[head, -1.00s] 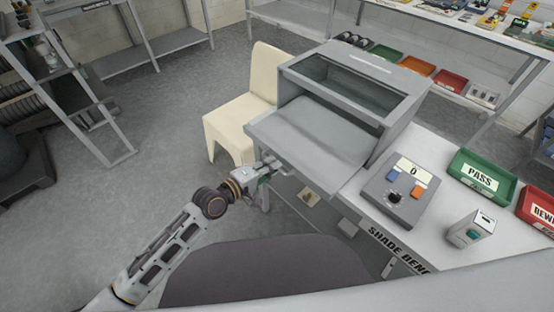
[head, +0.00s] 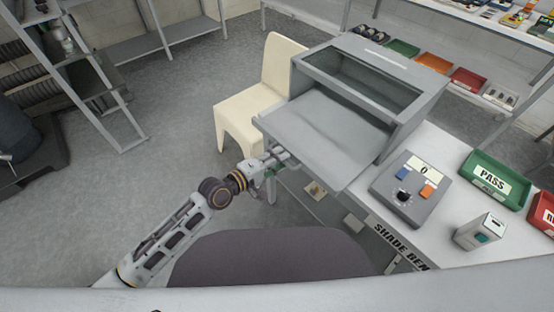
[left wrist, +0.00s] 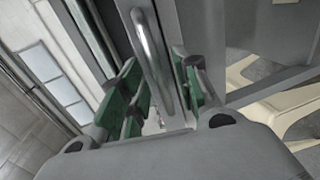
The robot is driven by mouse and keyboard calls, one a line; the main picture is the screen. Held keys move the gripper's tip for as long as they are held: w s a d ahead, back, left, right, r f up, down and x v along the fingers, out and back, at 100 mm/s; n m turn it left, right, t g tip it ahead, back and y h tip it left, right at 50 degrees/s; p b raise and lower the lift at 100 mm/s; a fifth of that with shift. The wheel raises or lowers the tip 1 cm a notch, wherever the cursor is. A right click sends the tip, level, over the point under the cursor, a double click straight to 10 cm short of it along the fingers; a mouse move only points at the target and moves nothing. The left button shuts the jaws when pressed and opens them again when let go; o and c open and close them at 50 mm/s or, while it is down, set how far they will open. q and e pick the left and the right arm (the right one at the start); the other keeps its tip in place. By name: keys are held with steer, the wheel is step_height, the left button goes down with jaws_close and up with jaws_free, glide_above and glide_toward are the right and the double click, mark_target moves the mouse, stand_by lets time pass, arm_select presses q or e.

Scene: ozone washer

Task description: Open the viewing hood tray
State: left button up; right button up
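The viewing hood (head: 365,85) is a grey box with a dark window, standing on the bench. Its grey tray (head: 325,130) sticks out of the front, toward the lower left. My left gripper (head: 283,158) is at the tray's front edge, near its middle. In the left wrist view the green-padded fingers (left wrist: 160,88) stand apart on either side of a metal bar handle (left wrist: 151,55). The handle is nearer the right finger; I cannot tell whether it touches. My right gripper is in no view.
A cream chair (head: 235,118) stands beside the hood's left. A control box (head: 411,190) with a "0" display, a green PASS tray (head: 497,180) and a small grey box (head: 480,231) are on the bench (head: 435,150).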

arm_select(q)
steer(key=v, duration=1.2)
stand_by(0.7)
steer(key=shift+f, duration=0.1)
stand_by(0.6)
